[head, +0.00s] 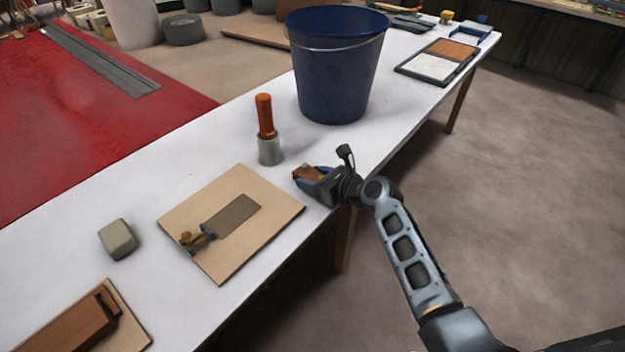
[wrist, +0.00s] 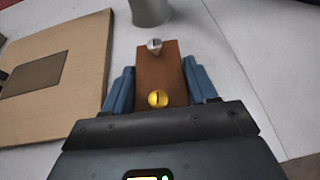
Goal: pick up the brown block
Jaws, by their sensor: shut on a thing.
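The brown block (wrist: 160,76) lies between the two blue fingers of my gripper (wrist: 160,90) in the wrist view. A silver screw-like piece shows at its far end and a round yellow piece at its near end. In the head view my gripper (head: 312,178) is shut on the brown block (head: 306,172) near the table's right edge. Whether the block touches the table or hangs just above it, I cannot tell.
A wooden board (head: 180,215) with a dark patch lies left of my gripper. A grey cup with an orange handle (head: 265,115) stands behind it, and a dark blue bucket (head: 335,80) farther back. A grey-green block (head: 118,238) lies on the white table (head: 60,245).

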